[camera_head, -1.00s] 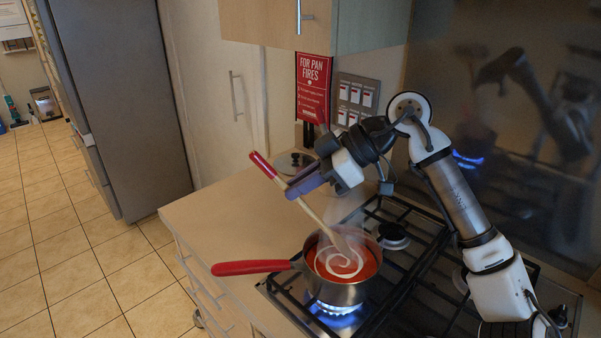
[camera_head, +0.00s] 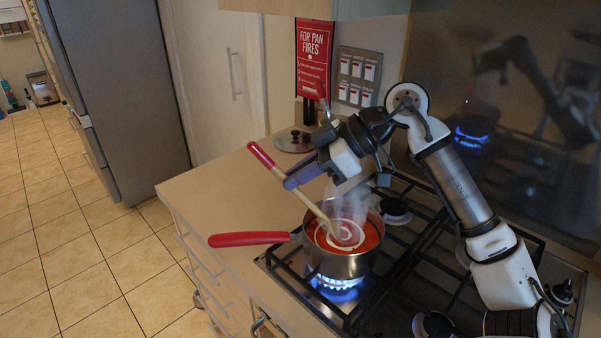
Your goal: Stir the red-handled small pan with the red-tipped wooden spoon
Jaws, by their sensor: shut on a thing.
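The small steel pan (camera_head: 343,264) with a red handle (camera_head: 250,239) sits on a lit gas burner. It holds red soup (camera_head: 362,241) with a white swirl, and steam rises from it. My gripper (camera_head: 290,182) is above and behind the pan, shut on the wooden spoon (camera_head: 298,199). The spoon is tilted, with its red tip (camera_head: 261,154) at the upper left. Its lower end is in the soup near the pan's middle, and the head itself is hidden in the soup.
The blue flame (camera_head: 338,284) burns under the pan on the black hob grate (camera_head: 420,246). A glass lid (camera_head: 293,141) lies on the counter (camera_head: 215,196) behind. The counter left of the pan is clear. A red sign (camera_head: 313,58) and switches (camera_head: 357,80) are on the wall.

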